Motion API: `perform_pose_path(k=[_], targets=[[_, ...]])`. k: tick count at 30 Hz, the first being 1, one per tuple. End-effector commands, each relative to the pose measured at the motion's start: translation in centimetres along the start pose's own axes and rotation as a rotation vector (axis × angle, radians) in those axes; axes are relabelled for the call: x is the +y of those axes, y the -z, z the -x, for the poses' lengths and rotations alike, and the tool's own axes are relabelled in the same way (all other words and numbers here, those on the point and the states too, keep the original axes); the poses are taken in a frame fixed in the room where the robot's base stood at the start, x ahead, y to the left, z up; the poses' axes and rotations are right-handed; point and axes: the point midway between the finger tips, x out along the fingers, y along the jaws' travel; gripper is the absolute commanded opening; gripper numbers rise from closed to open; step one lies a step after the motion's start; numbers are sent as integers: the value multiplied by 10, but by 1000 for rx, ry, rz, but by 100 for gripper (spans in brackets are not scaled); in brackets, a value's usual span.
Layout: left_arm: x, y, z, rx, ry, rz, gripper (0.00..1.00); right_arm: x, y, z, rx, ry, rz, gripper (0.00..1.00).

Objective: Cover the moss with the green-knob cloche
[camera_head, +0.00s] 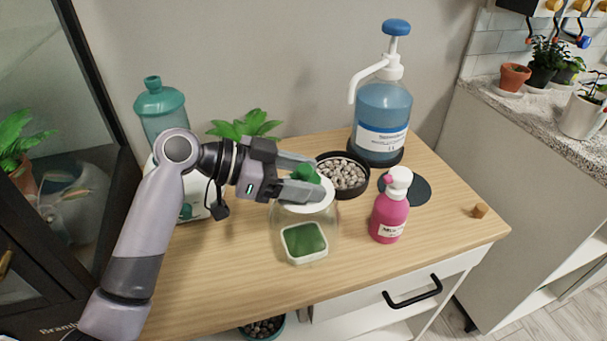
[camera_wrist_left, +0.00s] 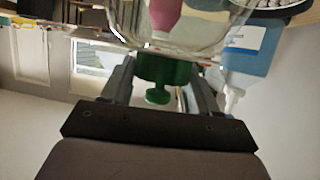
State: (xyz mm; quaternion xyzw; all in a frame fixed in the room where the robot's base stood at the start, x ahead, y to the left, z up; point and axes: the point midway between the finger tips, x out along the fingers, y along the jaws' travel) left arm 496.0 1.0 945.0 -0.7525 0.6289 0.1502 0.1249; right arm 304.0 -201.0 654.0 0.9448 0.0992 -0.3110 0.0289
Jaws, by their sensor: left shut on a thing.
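The moss (camera_head: 306,238) is a green patch in a small white square dish (camera_head: 291,256) on the wooden tabletop. The clear cloche (camera_head: 331,226) has a white top and a green knob (camera_head: 305,174). In the head view its glass overlaps the moss dish; I cannot tell whether its rim touches the table. My left gripper (camera_head: 303,178) is shut on the green knob from the left. In the left wrist view the knob (camera_wrist_left: 165,70) sits between the fingers, with the clear glass (camera_wrist_left: 190,38) beyond it. My right gripper is not in view.
A black bowl of pebbles (camera_head: 343,173) stands close behind the cloche. A pink pump bottle (camera_head: 389,212) is to its right, with a dark round mat (camera_head: 416,191) and large blue bottle (camera_head: 382,122) behind. A teal container (camera_head: 161,107) stands back left. The front tabletop is clear.

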Motion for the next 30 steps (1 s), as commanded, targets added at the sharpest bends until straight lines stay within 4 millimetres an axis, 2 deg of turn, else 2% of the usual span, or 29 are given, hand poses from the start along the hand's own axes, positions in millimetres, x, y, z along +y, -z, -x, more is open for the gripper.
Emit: perform_pose_path(k=[11,30], targets=[[0,2,0,7,1,-4,0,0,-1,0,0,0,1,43],[0,-13,-6,7,0,-4,0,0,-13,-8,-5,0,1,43]])
